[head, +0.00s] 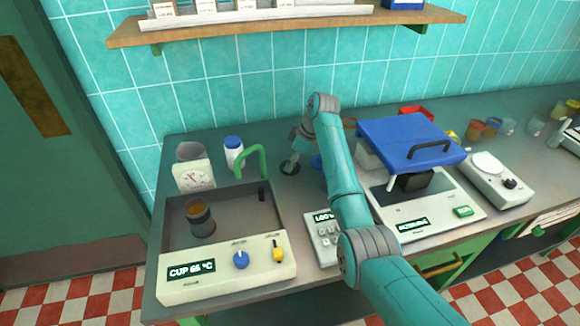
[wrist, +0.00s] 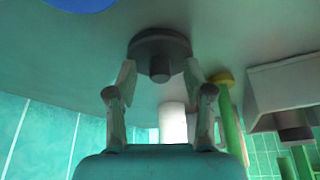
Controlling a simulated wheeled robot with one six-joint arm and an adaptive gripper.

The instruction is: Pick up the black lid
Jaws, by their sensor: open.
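The black lid (wrist: 160,46), a dark round disc with a short knob, lies on the grey counter in the wrist view. In the head view it is a small dark shape (head: 290,169) at my gripper's tip, partly covered. My gripper (wrist: 160,72) is open and empty, with one finger on each side of the knob in the picture. Whether the fingers touch the lid cannot be told. My gripper (head: 296,154) is low over the counter in the head view, right of the green tap.
A water bath (head: 275,262) holding a cup of brown liquid (head: 201,218) stands at left. A green tap (head: 251,160) and a blue-capped white bottle (head: 234,152) are left of my gripper. A blue-lidded machine (head: 405,140) stands to the right. A shelf (head: 290,27) hangs above.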

